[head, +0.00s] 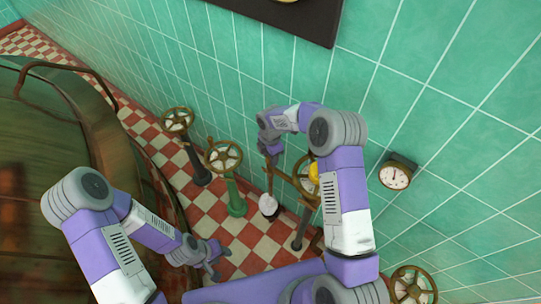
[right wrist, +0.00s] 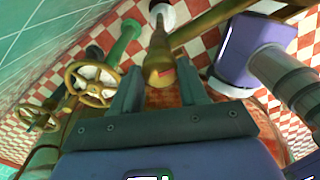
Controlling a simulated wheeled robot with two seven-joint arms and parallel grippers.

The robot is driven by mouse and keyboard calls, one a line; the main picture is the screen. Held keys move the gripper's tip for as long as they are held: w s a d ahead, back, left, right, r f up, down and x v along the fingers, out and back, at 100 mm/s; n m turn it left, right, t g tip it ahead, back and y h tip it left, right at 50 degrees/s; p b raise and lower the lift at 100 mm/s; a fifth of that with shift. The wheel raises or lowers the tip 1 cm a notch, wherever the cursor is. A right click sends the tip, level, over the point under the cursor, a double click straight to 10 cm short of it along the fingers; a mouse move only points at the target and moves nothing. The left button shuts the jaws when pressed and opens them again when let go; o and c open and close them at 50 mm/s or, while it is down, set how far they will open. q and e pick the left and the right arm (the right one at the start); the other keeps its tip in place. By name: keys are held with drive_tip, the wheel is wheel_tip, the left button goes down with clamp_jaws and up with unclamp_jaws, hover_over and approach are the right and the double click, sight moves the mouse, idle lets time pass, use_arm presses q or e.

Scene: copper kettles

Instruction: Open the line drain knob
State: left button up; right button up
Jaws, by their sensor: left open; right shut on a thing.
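A brass, rod-like fitting (right wrist: 160,62) with a small red mark on its end lies between the fingers of my right gripper (right wrist: 158,88) in the right wrist view. I take it for the line drain knob. In the head view my right gripper (head: 272,154) is at the top of this upright brass piece (head: 270,182), which rises from a white base (head: 268,205). My right gripper is shut on it, and the fingers partly hide it. My left gripper (head: 217,262) is open and empty, low over the checkered floor.
Brass handwheels stand on a dark post (head: 177,120) and a green post (head: 224,156). Another handwheel with a yellow hub (head: 314,172) is beside my right forearm. A further handwheel (head: 412,284) is lower right. A gauge (head: 396,176) is on the tiled wall. A large copper kettle (head: 40,150) fills the left.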

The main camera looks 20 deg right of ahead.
drive_tip(key=shift+n, duration=0.6)
drive_tip(key=o, duration=1.1)
drive_tip(key=shift+c, duration=0.2)
drive_tip(key=shift+r+p, duration=0.5)
drive_tip(key=shift+r, duration=3.25)
